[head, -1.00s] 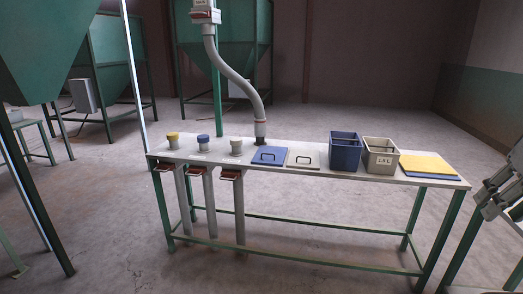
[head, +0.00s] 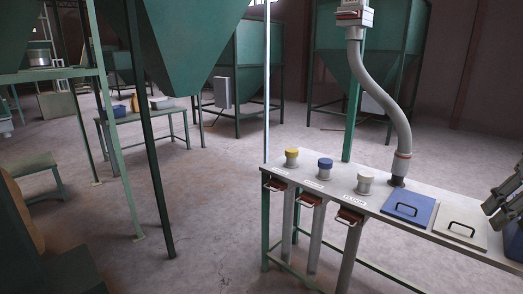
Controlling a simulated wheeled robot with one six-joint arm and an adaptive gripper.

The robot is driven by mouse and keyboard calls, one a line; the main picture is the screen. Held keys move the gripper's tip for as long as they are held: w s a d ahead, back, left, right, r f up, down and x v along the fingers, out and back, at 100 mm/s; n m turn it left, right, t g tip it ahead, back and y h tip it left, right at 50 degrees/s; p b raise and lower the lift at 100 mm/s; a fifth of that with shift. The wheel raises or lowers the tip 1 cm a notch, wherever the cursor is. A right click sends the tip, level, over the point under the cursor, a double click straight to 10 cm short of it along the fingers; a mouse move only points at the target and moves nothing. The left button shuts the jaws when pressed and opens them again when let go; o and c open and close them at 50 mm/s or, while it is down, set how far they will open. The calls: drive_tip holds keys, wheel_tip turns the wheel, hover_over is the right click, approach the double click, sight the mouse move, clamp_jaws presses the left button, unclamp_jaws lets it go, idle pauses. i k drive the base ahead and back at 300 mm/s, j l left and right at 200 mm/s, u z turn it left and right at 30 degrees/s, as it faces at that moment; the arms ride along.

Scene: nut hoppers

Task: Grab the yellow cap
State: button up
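The yellow cap (head: 291,152) sits on the leftmost of three short pipe stubs at the left end of the long grey table (head: 330,191). A blue cap (head: 325,162) and a whitish cap (head: 364,178) sit on the stubs to its right. My gripper (head: 505,198) shows only in part at the right edge, over the right side of the table and well apart from the yellow cap. Its fingertips are too unclear to tell whether it is open or shut.
A blue lid (head: 411,207) and a whitish lid (head: 462,224), both with handles, lie right of the caps. A curved grey hose (head: 391,105) hangs down behind them. Red handles jut from the table's front edge. Green hoppers (head: 180,45) stand behind.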

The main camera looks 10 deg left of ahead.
sight(290, 153)
drive_tip(key=i+j, duration=0.2)
drive_tip(key=i, duration=0.25)
drive_tip(key=i+j+u, duration=0.15)
drive_tip(key=i, duration=0.35)
drive_tip(key=i+j+z, duration=0.65)
drive_tip(key=j+z, duration=0.15)
drive_tip(key=j, duration=0.25)
drive_tip(key=i+j+z, duration=0.15)
drive_tip(key=j+z, duration=0.15)
drive_tip(key=j, duration=0.15)
drive_tip(key=j+z, duration=0.1)
drive_tip(key=j, duration=0.4)
drive_tip(key=i+j+z, duration=0.1)
drive_tip(key=j, duration=0.4)
